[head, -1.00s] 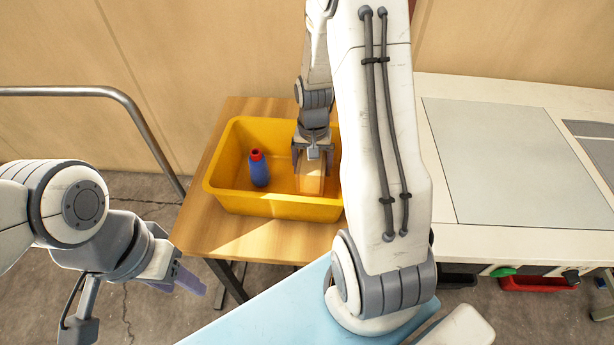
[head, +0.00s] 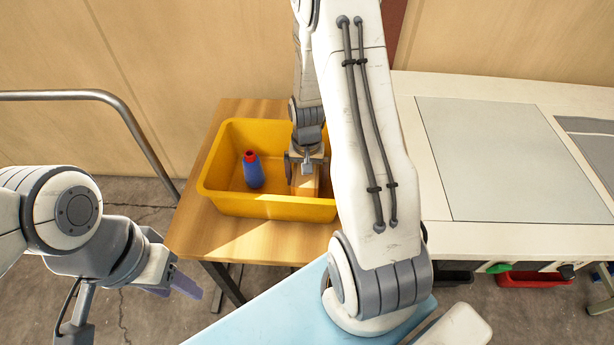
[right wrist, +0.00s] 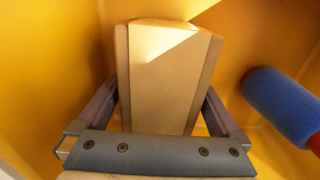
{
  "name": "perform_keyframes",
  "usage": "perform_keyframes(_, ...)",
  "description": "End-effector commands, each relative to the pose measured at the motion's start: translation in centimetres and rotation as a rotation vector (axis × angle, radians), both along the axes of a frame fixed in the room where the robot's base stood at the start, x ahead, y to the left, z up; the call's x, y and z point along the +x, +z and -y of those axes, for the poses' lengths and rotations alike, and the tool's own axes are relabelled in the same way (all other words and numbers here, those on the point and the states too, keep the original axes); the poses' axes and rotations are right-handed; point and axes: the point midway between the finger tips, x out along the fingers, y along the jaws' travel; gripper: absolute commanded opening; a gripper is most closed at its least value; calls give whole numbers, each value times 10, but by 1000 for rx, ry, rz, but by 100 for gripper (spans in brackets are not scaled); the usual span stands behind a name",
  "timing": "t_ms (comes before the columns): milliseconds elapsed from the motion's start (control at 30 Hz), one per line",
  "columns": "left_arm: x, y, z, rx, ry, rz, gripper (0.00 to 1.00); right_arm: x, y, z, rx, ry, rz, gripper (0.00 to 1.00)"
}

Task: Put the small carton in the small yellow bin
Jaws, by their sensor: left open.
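The small carton (head: 304,186) is a tan box inside the yellow bin (head: 270,207), near its right side. In the right wrist view the carton (right wrist: 165,80) stands between the two fingers of my right gripper (right wrist: 162,105). The fingers lie close along its sides, and I cannot tell whether they press on it. In the head view my right gripper (head: 305,165) reaches down into the bin. My left gripper (head: 183,288) is open and empty, low at the left, away from the bin.
A blue bottle with a red top (head: 252,170) stands in the bin, left of the carton; it also shows in the right wrist view (right wrist: 285,105). The bin is on a wooden table (head: 198,236). A metal rail (head: 120,105) is at left, a white workbench (head: 480,237) at right.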

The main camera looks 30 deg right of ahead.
Motion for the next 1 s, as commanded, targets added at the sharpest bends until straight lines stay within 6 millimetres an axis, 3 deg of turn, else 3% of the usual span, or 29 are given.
perform_keyframes(167,0,2,0,0,0,0,50,1,11,0,0,0,2,100)
perform_keyframes(500,0,5,0,0,0,0,50,1,81,1,-2,0,6,100)
perform_keyframes(700,0,6,0,0,0,0,50,1,112,1,-2,0,4,100)
perform_keyframes(1000,0,6,0,0,0,0,50,0,125,-3,0,9,1,100)
